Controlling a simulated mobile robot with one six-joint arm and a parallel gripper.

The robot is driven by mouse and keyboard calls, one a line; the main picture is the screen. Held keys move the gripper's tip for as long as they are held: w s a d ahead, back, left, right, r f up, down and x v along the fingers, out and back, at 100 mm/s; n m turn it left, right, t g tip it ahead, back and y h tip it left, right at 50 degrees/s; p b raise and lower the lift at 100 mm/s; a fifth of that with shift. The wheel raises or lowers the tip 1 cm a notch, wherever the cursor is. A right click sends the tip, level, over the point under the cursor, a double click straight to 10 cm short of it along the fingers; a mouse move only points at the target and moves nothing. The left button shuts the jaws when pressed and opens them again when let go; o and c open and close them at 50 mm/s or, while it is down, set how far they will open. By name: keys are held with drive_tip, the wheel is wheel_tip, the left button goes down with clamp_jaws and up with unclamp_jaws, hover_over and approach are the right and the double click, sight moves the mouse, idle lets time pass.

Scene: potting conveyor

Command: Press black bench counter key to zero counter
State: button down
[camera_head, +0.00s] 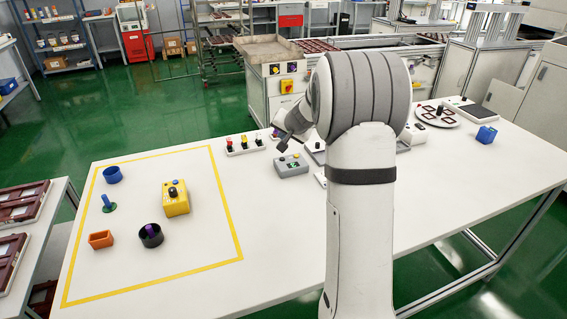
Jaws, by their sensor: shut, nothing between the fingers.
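A grey box (291,166) with small coloured keys and a green patch stands on the white bench, just left of my arm. It looks like a bench counter, but its keys and any reading are too small to make out, so I cannot tell which key is black. My gripper (282,146) is a small dark shape just above and behind the box in the picture. It is shut and empty, and appears apart from the box. My arm covers part of the bench to the right, where the edges of other pale devices show.
A strip with coloured buttons (244,145) stands behind left. Left, inside a yellow taped outline, are a yellow box with a black knob (175,198), a blue ring (113,174), an orange tray (101,239) and a black cup (151,236). A blue block (486,134) sits far right.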

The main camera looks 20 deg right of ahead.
drive_tip(key=b, duration=0.3)
hover_over(283, 162)
wheel_tip(283, 162, down, 5)
drive_tip(key=shift+d+r, duration=0.1)
drive_tip(key=shift+r, duration=0.1)
drive_tip(key=shift+f+b, duration=0.65)
drive_tip(key=shift+b, duration=0.25)
drive_tip(key=shift+f, duration=0.1)
idle(0.8)
drive_tip(key=shift+f+b, duration=0.3)
drive_tip(key=shift+b, duration=0.3)
drive_tip(key=shift+f+b, duration=0.4)
drive_tip(key=shift+b, duration=0.1)
idle(0.5)
drive_tip(key=shift+r, duration=0.15)
drive_tip(key=shift+r+p, duration=0.55)
drive_tip(key=shift+r, duration=0.1)
drive_tip(key=shift+r, duration=0.1)
